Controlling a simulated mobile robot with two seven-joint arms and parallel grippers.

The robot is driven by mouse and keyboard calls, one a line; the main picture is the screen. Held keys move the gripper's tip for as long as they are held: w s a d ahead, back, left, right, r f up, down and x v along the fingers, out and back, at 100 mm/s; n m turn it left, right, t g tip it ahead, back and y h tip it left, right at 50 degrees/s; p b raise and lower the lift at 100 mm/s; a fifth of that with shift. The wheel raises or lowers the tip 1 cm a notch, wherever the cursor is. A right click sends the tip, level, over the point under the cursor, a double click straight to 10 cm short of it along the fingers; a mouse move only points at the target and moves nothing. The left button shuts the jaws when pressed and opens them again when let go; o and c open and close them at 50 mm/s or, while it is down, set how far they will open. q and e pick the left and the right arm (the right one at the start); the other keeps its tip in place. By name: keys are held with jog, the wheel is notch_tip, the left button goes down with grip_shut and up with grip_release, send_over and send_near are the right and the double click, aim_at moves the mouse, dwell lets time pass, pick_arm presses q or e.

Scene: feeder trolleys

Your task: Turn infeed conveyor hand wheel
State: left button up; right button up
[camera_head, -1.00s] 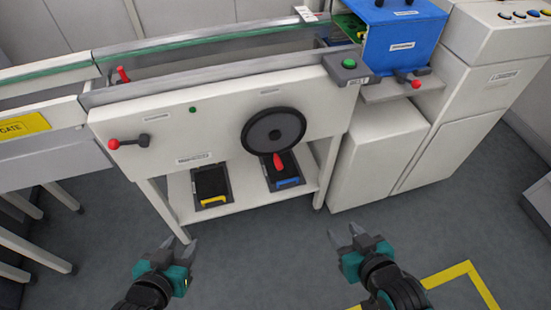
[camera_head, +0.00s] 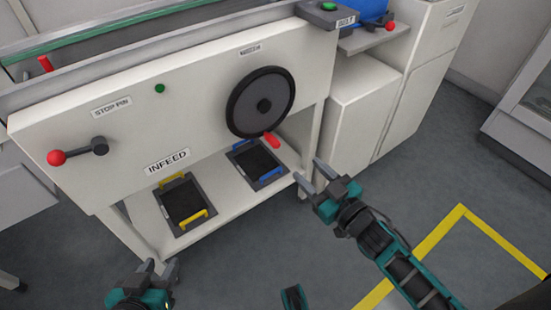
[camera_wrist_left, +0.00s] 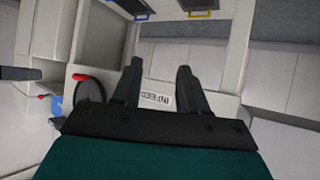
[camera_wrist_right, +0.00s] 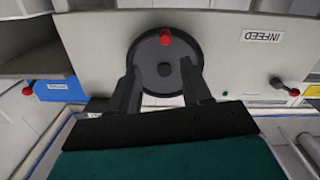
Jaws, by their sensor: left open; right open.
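The black hand wheel (camera_head: 260,102) is mounted on the white front panel of the infeed conveyor (camera_head: 135,150). Its red handle (camera_head: 272,140) sticks out at the wheel's lower edge. My right gripper (camera_head: 312,177) is open and empty, below and right of the wheel, apart from it. In the right wrist view the wheel (camera_wrist_right: 165,68) lies ahead between and beyond the open fingers (camera_wrist_right: 162,88), with the red handle (camera_wrist_right: 166,37) on it. My left gripper (camera_head: 160,268) is open and empty, low in front of the conveyor. The wheel also shows in the left wrist view (camera_wrist_left: 88,89).
A red-knobbed stop pin lever (camera_head: 57,157) sticks out at the panel's left. Trays with yellow handles (camera_head: 183,200) and blue handles (camera_head: 256,163) sit on the shelf below. A white cabinet (camera_head: 365,110) stands right of the conveyor. The grey floor in front is clear.

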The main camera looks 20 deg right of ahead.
aim_at(278, 146)
jog(key=shift+n+y, duration=0.3)
jog(key=shift+y, duration=0.1)
jog(key=b+x, duration=0.1)
jog(key=x, duration=0.6)
jog(key=b+x, duration=0.2)
jog(key=x, duration=0.4)
jog(key=shift+w+a+f, duration=0.25)
jog(key=shift+w+a, duration=0.05)
jog(key=shift+a, duration=0.05)
jog(key=shift+c, duration=0.5)
grip_shut()
